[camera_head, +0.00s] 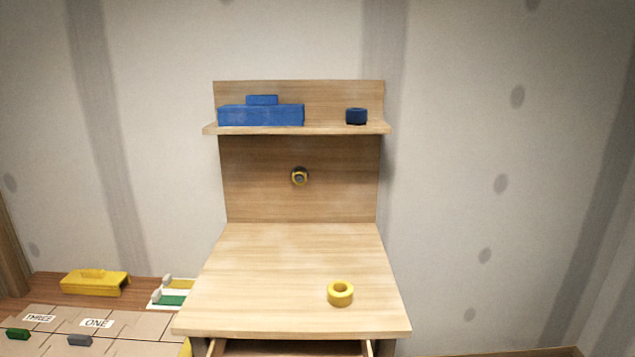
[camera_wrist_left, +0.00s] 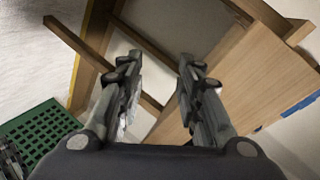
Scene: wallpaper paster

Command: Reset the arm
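My left gripper (camera_wrist_left: 158,75) shows in the left wrist view with its two fingers apart and nothing between them. Wooden furniture lies beyond the fingers, clear of them as far as I can tell. A dark round knob or peg (camera_head: 300,176) with a yellowish rim is on the desk's back panel.
At the lower left are a yellow box (camera_head: 95,281), a white-and-green tray (camera_head: 172,293) and labelled cardboard boxes (camera_head: 60,325). A green grid (camera_wrist_left: 45,135) shows in the wrist view.

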